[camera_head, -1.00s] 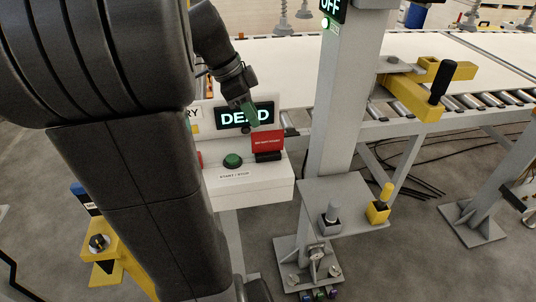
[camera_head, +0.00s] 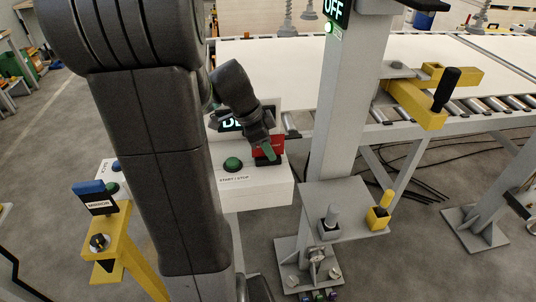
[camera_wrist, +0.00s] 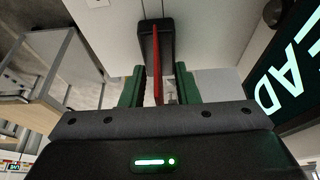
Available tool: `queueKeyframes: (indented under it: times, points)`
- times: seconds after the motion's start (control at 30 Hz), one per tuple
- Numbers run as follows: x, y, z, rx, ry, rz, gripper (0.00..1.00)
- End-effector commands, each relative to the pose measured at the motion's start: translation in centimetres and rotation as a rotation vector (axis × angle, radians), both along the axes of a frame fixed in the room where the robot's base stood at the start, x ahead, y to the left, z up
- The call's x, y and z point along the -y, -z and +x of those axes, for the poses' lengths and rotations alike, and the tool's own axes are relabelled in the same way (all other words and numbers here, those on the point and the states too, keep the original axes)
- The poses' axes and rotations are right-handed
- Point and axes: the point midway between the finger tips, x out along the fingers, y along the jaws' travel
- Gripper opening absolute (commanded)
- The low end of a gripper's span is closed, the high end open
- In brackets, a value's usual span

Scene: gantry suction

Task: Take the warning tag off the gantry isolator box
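The red warning tag (camera_head: 262,140) stands at the right end of the white box (camera_head: 255,192), partly hidden behind my gripper. In the wrist view the tag (camera_wrist: 156,68) shows edge-on as a thin red strip, set in a black block (camera_wrist: 154,38). My gripper (camera_head: 269,155) is at the tag in the head view. In the wrist view its two green fingers (camera_wrist: 159,88) stand on either side of the tag, with a gap visible on both sides. It is open and holds nothing.
A green button (camera_head: 233,164) sits on the box left of the tag. The lit display (camera_head: 232,124) rises behind, partly covered by my arm; it is close at right in the wrist view (camera_wrist: 290,80). A grey post (camera_head: 345,100) stands right of the box.

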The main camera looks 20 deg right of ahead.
Motion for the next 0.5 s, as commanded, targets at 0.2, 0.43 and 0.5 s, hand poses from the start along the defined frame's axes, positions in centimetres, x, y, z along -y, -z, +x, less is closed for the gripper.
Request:
queueKeyframes:
  times: [0.2, 0.43, 0.5]
  points:
    - [-0.01, -0.03, 0.01, 0.0, 0.0, 0.0, 0.1]
    - [-0.01, -0.06, 0.01, 0.0, 0.0, 0.0, 0.0]
    - [-0.01, -0.06, 0.01, 0.0, 0.0, 0.0, 0.0]
